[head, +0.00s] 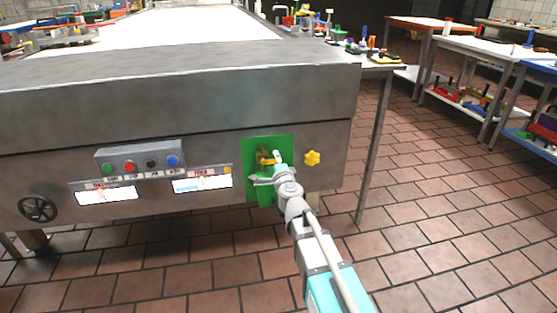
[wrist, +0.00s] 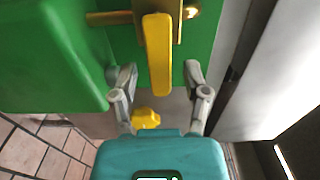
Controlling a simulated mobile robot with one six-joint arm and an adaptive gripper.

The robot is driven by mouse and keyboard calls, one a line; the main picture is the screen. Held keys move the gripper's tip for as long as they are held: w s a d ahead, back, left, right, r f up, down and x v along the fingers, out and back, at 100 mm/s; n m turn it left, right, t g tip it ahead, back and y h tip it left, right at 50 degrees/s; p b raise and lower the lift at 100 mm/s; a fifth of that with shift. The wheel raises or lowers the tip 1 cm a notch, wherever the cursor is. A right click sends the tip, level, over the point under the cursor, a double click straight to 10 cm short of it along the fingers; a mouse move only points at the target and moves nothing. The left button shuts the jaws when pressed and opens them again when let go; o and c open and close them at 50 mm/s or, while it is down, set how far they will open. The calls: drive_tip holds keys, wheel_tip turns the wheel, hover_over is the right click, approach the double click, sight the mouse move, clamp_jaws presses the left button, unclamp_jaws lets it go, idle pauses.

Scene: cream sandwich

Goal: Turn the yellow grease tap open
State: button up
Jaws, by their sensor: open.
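The yellow tap lever (wrist: 158,45) is a flat bar on a brass fitting, mounted at a green panel (wrist: 60,50). In the head view the brass and yellow tap (head: 264,158) shows on the green panel (head: 281,143), partly hidden by my gripper (head: 267,169). In the wrist view my gripper (wrist: 160,82) is open, with one finger on each side of the lever's free end. Gaps show between the lever and both fingers, so it is not clamped.
A yellow star-shaped knob (head: 312,158) sits right of the panel; a yellow knob also shows in the wrist view (wrist: 146,118). A button box (head: 140,158) and a black handwheel (head: 38,208) are further left on the steel machine (head: 180,90). Tiled floor is free at right.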

sight(264, 160)
clamp_jaws()
idle(0.3)
drive_tip(key=shift+r, duration=0.15)
drive_tip(key=n, duration=0.1)
drive_tip(key=r+n+p, duration=0.1)
drive_tip(key=n, duration=0.2)
drive_tip(key=shift+a+r+p, duration=0.1)
drive_tip(key=shift+r+p, duration=0.15)
drive_tip(key=shift+p, duration=0.15)
drive_tip(key=n, duration=0.1)
drive_tip(key=r+n+p, duration=0.1)
drive_tip(key=n, duration=0.1)
drive_tip(key=a+n, duration=0.1)
drive_tip(key=shift+s+r+n, duration=0.15)
drive_tip(key=shift+n, duration=0.25)
drive_tip(key=n, duration=0.3)
drive_tip(key=a+n+p, duration=0.1)
drive_tip(key=shift+s+a+r, duration=0.1)
drive_tip(key=shift+s+r, duration=0.05)
drive_tip(key=shift+r, duration=0.25)
drive_tip(key=n, duration=0.1)
drive_tip(key=a+n, duration=0.1)
drive_tip(key=n, duration=0.3)
drive_tip(key=shift+s+a+r, duration=0.15)
drive_tip(key=shift+s+a, duration=0.1)
drive_tip(key=shift+a, duration=0.05)
